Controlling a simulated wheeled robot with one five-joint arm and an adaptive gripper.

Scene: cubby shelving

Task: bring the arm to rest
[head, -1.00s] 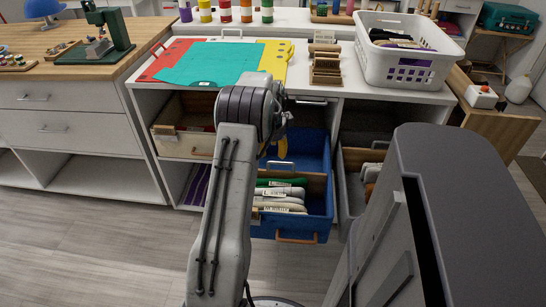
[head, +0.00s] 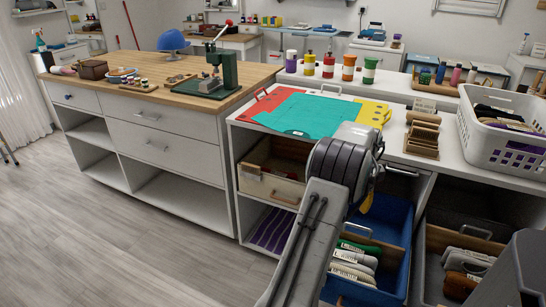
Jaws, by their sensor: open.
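My arm (head: 310,235) rises from the bottom of the head view, and its dark ribbed joint (head: 338,165) is in front of the cubby shelving. My gripper (head: 368,196) is mostly hidden behind that joint; only a small yellow part shows below it, above the open blue drawer. It is open. No held object shows. The blue drawer (head: 399,237) is pulled out and holds several wrapped items (head: 352,262).
A pulled-out drawer (head: 272,183) is left of the arm, another (head: 430,240) right. The shelf top holds a teal sheet (head: 305,115), wooden rack (head: 422,135) and white basket (head: 490,150). A wooden-topped counter (head: 150,105) stands left. Floor at lower left is clear.

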